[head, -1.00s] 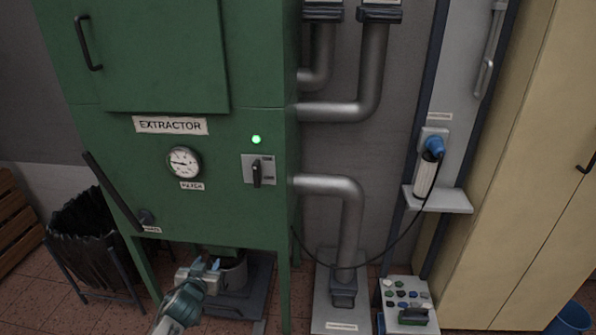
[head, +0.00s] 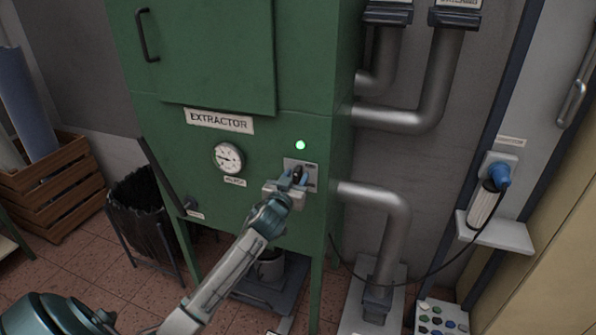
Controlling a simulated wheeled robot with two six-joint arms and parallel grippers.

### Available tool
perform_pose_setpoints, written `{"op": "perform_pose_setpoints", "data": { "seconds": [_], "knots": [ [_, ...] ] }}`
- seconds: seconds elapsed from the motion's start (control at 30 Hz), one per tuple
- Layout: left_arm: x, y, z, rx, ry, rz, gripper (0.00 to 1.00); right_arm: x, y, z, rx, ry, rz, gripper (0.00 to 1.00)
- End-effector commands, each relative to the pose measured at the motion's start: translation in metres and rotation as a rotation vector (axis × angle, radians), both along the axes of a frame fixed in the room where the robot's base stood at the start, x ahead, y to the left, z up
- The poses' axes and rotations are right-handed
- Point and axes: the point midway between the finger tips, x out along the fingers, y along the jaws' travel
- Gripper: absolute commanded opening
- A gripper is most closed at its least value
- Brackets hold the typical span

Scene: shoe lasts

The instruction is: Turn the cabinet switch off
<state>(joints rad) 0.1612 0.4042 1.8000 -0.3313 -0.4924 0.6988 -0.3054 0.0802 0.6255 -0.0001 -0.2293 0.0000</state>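The green extractor cabinet (head: 255,130) stands in the middle of the head view. Its switch is a dark rotary handle (head: 297,171) on a grey plate (head: 311,174), under a lit green lamp (head: 300,145). My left gripper (head: 294,178) is at the switch, reaching up from below. The gripper hides the lower part of the plate and handle. My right gripper is not in view.
A round gauge (head: 228,158) sits left of the switch, with a dark lever (head: 165,177) further left. Grey pipes (head: 395,215) run at the cabinet's right. A black bin (head: 140,205) and a wooden crate (head: 50,190) stand at the left.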

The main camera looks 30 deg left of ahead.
Motion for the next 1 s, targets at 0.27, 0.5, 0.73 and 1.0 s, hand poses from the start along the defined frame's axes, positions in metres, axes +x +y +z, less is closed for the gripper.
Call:
{"op": "perform_pose_setpoints", "data": {
  "seconds": [0.27, 0.5, 0.73, 1.0],
  "knots": [
    [0.017, 0.004, 0.000, 0.000, 0.000, 0.000, 0.38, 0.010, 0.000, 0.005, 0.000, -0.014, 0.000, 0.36],
    [0.017, 0.004, -0.001, 0.001, 0.000, 0.000, 0.34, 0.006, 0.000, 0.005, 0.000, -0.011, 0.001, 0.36],
    [0.017, 0.004, -0.001, 0.001, 0.000, 0.000, 0.00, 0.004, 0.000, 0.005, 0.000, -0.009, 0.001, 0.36],
    [0.017, 0.003, 0.000, 0.026, 0.007, 0.000, 0.00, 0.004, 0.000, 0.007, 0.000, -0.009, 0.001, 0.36]
  ]
}}
